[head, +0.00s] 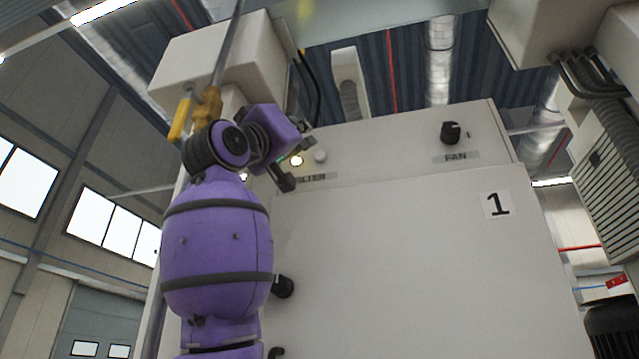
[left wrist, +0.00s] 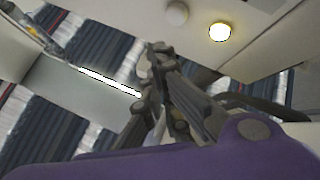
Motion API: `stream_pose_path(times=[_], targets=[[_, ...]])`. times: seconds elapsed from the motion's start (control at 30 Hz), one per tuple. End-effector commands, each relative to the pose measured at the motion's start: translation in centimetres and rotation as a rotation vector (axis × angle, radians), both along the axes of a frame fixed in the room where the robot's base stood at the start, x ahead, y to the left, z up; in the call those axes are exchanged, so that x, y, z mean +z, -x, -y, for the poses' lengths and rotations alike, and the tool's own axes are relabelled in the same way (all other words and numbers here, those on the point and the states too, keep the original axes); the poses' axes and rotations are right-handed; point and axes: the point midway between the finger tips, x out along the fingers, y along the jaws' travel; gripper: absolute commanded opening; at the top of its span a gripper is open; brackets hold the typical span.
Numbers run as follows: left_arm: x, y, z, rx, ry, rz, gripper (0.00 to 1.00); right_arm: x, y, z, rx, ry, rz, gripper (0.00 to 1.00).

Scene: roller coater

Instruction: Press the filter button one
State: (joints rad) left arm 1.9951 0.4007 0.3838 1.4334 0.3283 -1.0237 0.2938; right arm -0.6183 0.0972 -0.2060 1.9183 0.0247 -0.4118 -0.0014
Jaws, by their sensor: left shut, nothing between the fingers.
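The filter buttons sit on the sloped top panel of the white cabinet (head: 400,240), above a label partly hidden by my left gripper, with "LTER" readable. One button (head: 296,160) glows warm white; a plain pale round button (head: 320,156) is to its right. In the left wrist view the lit button (left wrist: 219,32) and pale button (left wrist: 177,13) show at the top. My left gripper (head: 287,183) is shut and empty, just left of and below the lit button; contact cannot be told. Its dark fingers (left wrist: 158,52) point up toward the panel, below the buttons. My right gripper is out of view.
A black FAN knob (head: 451,132) is on the same panel, farther right. A "1" sign (head: 496,204) is on the cabinet front, with a black latch (head: 282,286) at its left edge. A yellow fitting (head: 207,105) stands close behind my left wrist.

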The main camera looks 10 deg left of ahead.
Motion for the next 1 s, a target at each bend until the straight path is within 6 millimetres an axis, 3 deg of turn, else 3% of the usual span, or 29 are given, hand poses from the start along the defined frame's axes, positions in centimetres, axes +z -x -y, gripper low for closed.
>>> stream_pose_path(times=[0.3, 1.0], targets=[[0.1, -2.3, 0.0, 0.002, -0.002, 0.002, 0.0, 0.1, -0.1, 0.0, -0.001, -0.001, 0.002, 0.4], [0.0, -2.4, 0.0, 0.001, -0.001, 0.001, 0.0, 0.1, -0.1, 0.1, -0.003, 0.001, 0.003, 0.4]])
